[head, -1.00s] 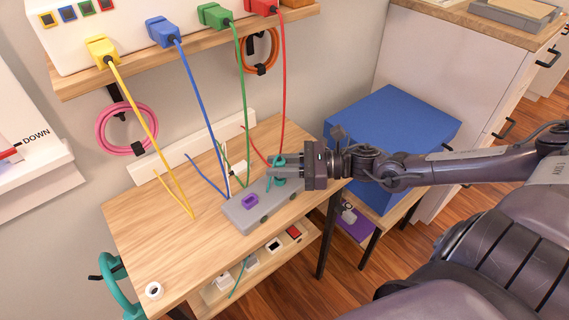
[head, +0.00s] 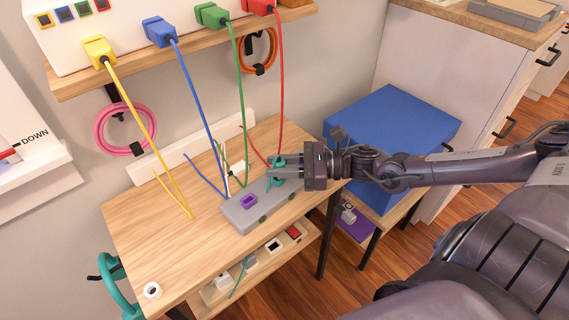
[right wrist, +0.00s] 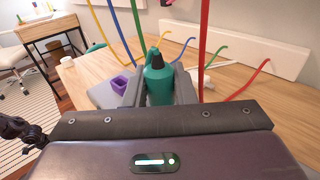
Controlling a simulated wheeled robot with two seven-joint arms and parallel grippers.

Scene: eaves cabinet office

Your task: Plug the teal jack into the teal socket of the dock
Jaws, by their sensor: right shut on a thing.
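My right gripper (head: 283,170) is shut on the teal jack (right wrist: 159,84), which stands upright between its fingers in the right wrist view, its dark tip up. In the head view the teal jack (head: 276,168) is at the right end of the grey dock (head: 238,217). The dock has a purple socket piece (head: 248,201) on its top, which also shows in the right wrist view (right wrist: 120,85). My gripper hides the dock's right end, so I cannot see the teal socket or whether the jack is in it. My left gripper is not in view.
Yellow, blue, green and red cables hang from plugs on the white box (head: 100,40) and run down to the wooden table (head: 150,235) behind the dock. A white roll (head: 152,290) sits at the table's front left. A blue box (head: 390,140) stands to the right.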

